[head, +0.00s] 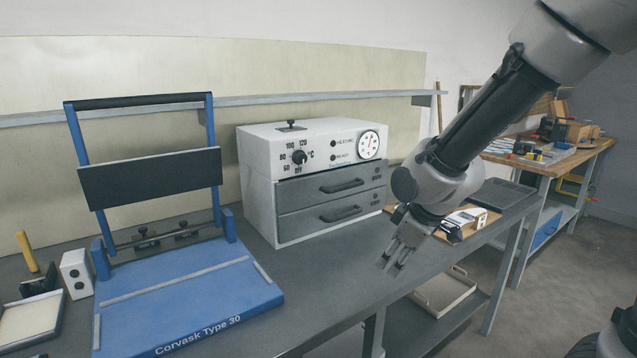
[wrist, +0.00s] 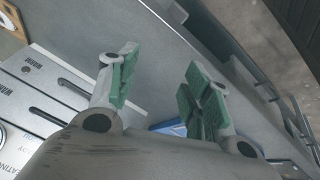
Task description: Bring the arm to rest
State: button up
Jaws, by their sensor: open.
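My gripper (head: 391,262) hangs at the end of my arm over the front edge of the grey workbench (head: 330,262), to the right of the heating cabinet (head: 258,205). Its fingers point down and slightly left. In the wrist view my gripper (wrist: 157,95) shows two green-padded fingers spread apart with nothing between them. The cabinet's two grey drawers are shut in the head view, and its labelled front shows at the left of the wrist view.
A blue press (head: 180,290) with its frame raised stands on the left of the bench. A wooden tray (head: 462,228) lies behind my gripper. A lower shelf holds another tray (head: 442,292). A wooden table (head: 545,165) stands at the back right. Floor is open at the right.

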jog(key=s+d+r+m+h, duration=0.1)
jog(key=s+d+r+m, duration=0.4)
jog(key=s+d, duration=0.4)
jog(key=s+d+r+m+h, duration=0.1)
jog(key=s+d+r+m, duration=0.5)
jog(key=s+d+r, duration=0.2)
jog(key=s+d, duration=0.1)
jog(key=d, duration=0.1)
jog(key=shift+d, duration=0.3)
